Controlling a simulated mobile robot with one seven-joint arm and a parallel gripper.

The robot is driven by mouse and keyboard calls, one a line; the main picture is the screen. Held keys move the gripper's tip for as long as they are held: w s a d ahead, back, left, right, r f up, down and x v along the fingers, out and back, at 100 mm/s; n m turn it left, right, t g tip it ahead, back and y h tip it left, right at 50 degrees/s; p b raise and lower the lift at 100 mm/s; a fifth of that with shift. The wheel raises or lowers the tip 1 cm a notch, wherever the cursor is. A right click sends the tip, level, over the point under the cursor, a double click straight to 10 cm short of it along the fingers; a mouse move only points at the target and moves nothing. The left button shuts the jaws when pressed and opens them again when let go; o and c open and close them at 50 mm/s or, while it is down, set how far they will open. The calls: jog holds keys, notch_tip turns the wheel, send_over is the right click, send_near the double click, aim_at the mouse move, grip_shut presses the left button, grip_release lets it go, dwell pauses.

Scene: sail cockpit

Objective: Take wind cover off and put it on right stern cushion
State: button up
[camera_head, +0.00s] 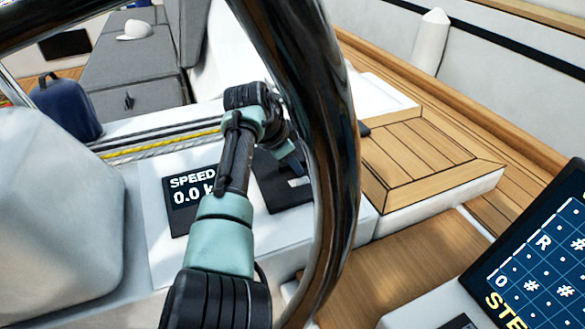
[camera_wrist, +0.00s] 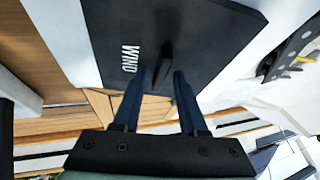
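The wind cover (camera_wrist: 215,42) is a flat dark panel marked WIND in the wrist view, with a narrow dark raised part in its middle. In the head view the dark cover (camera_head: 287,196) is partly hidden behind my arm and the steel wheel tube. My gripper (camera_wrist: 160,76) is open, its two dark fingers apart and pointing at the raised part. Nothing is clearly clamped between them, and I cannot tell whether they touch the cover. In the head view my gripper (camera_head: 292,163) is just above the cover. I cannot identify the right stern cushion in either view.
The steel wheel tube (camera_head: 318,120) crosses in front of the arm. A SPEED display (camera_head: 185,205) sits left of the cover. Grey cushions (camera_head: 125,62) with a white cap (camera_head: 136,30) and a blue bag (camera_head: 66,106) are farther left. A wooden-topped step (camera_head: 415,152) lies right.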

grip_shut()
